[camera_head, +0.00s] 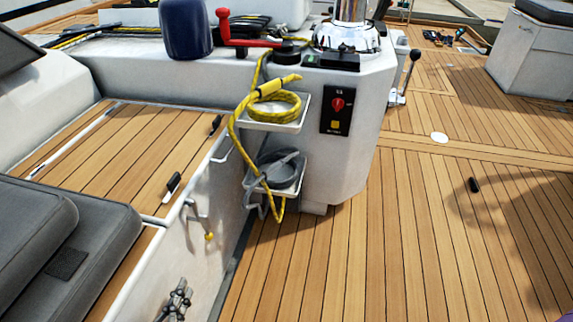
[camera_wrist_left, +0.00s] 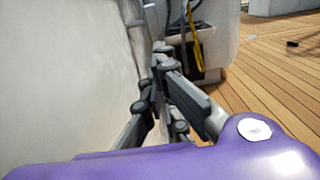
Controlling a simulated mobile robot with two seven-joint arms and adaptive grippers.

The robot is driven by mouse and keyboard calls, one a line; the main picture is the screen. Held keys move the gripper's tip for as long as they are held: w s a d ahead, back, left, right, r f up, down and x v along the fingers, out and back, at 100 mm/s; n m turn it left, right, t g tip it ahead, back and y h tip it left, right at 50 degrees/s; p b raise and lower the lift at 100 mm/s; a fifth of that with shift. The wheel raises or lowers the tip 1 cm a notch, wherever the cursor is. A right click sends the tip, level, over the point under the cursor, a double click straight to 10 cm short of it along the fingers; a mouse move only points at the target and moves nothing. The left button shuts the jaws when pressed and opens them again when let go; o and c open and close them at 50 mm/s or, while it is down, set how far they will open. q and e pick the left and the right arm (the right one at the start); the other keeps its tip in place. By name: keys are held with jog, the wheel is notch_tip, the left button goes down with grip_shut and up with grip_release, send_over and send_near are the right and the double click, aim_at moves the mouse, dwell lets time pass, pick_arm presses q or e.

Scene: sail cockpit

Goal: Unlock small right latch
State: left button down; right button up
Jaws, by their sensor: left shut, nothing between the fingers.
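My left gripper (camera_head: 180,290) is low in the head view, in front of the white side wall of the bench; its dark fingers are shut and empty. In the left wrist view its fingers (camera_wrist_left: 157,68) point along the pale wall. A small black-and-white latch (camera_head: 173,187) sits at the bench lid's edge, above and apart from the gripper. Another small dark latch (camera_head: 216,124) is farther along that edge. I cannot tell for sure which one is the small right latch. My right gripper is not in view.
A metal fitting with a yellow end (camera_head: 209,236) sticks out of the side wall above my gripper. A pedestal (camera_head: 365,130) carries two trays and a yellow rope (camera_head: 270,105). Grey cushions (camera_head: 90,240) lie at left. The teak deck (camera_head: 420,240) at right is mostly clear.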

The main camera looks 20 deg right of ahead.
aim_at(209, 235)
pick_arm(q)
jog(key=b+x, duration=0.2)
jog(key=x, duration=1)
jog(key=shift+w, duration=0.1)
jog(key=shift+w+d, duration=0.35)
jog(key=shift+w, duration=0.1)
